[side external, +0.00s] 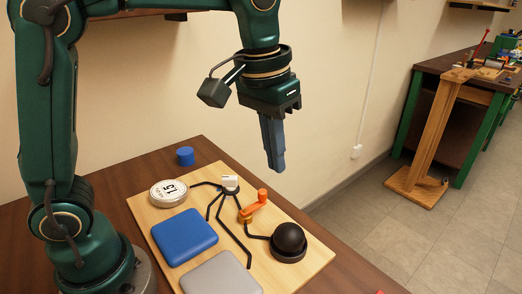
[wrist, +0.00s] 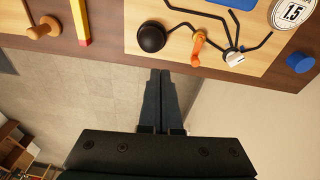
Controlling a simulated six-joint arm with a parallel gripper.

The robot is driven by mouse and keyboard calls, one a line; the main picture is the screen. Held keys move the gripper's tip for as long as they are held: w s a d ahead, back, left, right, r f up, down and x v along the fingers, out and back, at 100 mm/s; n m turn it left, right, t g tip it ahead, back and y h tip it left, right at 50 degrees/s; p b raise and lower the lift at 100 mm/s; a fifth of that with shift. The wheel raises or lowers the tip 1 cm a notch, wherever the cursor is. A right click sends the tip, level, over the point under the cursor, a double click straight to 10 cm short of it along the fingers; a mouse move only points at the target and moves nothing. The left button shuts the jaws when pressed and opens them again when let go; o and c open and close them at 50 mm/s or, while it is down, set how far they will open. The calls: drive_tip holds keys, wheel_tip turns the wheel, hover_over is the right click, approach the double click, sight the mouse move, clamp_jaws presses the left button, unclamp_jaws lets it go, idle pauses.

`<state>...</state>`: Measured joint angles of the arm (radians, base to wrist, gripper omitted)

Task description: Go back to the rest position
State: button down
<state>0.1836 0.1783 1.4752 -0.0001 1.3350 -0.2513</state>
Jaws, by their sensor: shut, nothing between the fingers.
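My gripper (side external: 274,160) hangs in the air above the far side of the wooden board (side external: 316,259), pointing down. Its two fingers are together with nothing between them. In the wrist view the closed fingertips (wrist: 160,74) show beyond the board's edge, against the floor. The gripper touches nothing in either view.
On the board are a blue pad (side external: 184,235), a grey pad (side external: 220,275), a round 1.5 disc (side external: 168,193), an orange handle (side external: 254,206), a black dome (side external: 289,238) and black bars. A blue cylinder (side external: 185,156) stands behind. Open air surrounds my gripper.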

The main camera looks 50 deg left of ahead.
drive_tip(key=s+a+r+t, duration=0.2)
drive_tip(key=s+a, duration=0.2)
drive_tip(key=s, duration=0.3)
drive_tip(key=s+a+f+t, duration=0.1)
drive_tip(key=s+f, duration=0.4)
drive_tip(key=shift+a+f+m+t, duration=0.15)
drive_tip(key=shift+m+t, duration=0.25)
idle(0.6)
